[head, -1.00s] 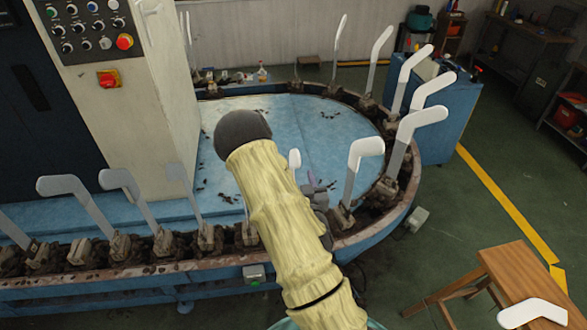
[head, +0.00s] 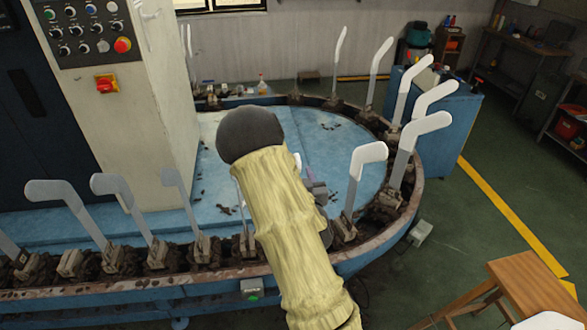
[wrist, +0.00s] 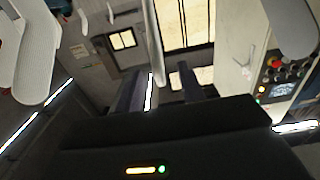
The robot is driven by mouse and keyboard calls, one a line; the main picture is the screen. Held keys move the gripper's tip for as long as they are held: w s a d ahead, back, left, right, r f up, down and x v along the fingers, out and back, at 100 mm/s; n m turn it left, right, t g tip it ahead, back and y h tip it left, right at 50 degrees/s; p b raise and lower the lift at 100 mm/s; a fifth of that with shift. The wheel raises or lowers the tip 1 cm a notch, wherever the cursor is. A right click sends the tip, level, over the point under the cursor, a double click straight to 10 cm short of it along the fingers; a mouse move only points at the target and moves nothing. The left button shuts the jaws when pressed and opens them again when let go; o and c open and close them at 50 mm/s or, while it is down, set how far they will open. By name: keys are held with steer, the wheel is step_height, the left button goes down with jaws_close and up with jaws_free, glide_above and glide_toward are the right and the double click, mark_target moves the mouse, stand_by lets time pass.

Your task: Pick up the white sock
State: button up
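A white, sock-shaped piece (head: 545,321) shows at the bottom right corner on a wooden stool, cut off by the frame. Upright foot-shaped boards stand around the machine's rim; one with a white top (head: 368,153) is just right of my gripper. I cannot tell for sure whether its white top is a sock. My gripper (head: 318,192) is over the blue table, mostly hidden behind my pale-sleeved arm. In the wrist view its two dark fingers (wrist: 163,90) stand apart, with a thin pale upright edge (wrist: 156,55) in line with the gap. I see no grip on it.
The round blue table (head: 310,130) has a dirty rim carrying several boards. A control cabinet (head: 150,110) stands at left. A wooden stool (head: 530,285) is at front right. Green floor with a yellow line is free at right.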

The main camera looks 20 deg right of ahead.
steer(key=shift+x, duration=1)
steer(key=p+x, duration=0.2)
steer(key=x, duration=0.3)
steer(key=shift+w+d+p, duration=0.1)
steer(key=shift+d+p, duration=0.05)
steer(key=shift+p, duration=0.25)
steer(key=shift+c, duration=0.3)
steer(key=c, duration=0.8)
